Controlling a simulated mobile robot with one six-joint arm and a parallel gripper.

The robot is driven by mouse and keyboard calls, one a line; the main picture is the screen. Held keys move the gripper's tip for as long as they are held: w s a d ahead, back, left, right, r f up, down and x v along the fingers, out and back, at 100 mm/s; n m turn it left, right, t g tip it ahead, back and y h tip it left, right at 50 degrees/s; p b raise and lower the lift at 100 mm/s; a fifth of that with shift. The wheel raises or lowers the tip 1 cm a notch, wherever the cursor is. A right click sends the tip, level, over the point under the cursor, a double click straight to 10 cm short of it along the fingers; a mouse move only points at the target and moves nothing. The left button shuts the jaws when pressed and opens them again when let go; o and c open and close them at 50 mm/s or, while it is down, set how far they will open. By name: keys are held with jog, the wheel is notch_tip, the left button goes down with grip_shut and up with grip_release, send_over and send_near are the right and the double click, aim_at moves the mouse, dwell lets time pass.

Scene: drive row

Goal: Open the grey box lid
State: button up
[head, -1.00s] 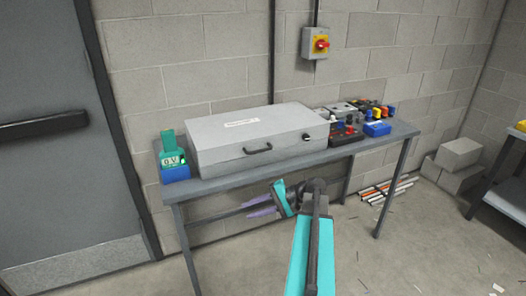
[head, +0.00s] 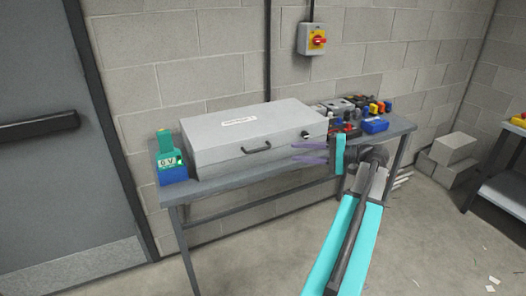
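The grey box (head: 215,151) lies on the long grey table with its lid shut. A dark handle (head: 256,148) is on its front face, and a small dark latch or knob (head: 305,134) sits near its right end. My gripper (head: 296,152) is in front of the box's right front part, its two purple fingers pointing left toward the handle. The fingers are spread apart with nothing seen between them. They look clear of the handle; whether they touch the box front cannot be told.
A green and blue device (head: 170,160) stands left of the box. Several small coloured parts and a blue bin (head: 375,125) are on the table's right end. A red and yellow switch (head: 313,39) is on the wall. Blocks (head: 452,150) and another table (head: 508,165) stand at right.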

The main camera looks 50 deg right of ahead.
aim_at(261, 150)
jog(key=p+x, duration=0.1)
jog(key=x, duration=1.2)
jog(key=shift+w+p, duration=0.3)
jog(key=shift+w, duration=0.05)
jog(key=shift+f, duration=0.1)
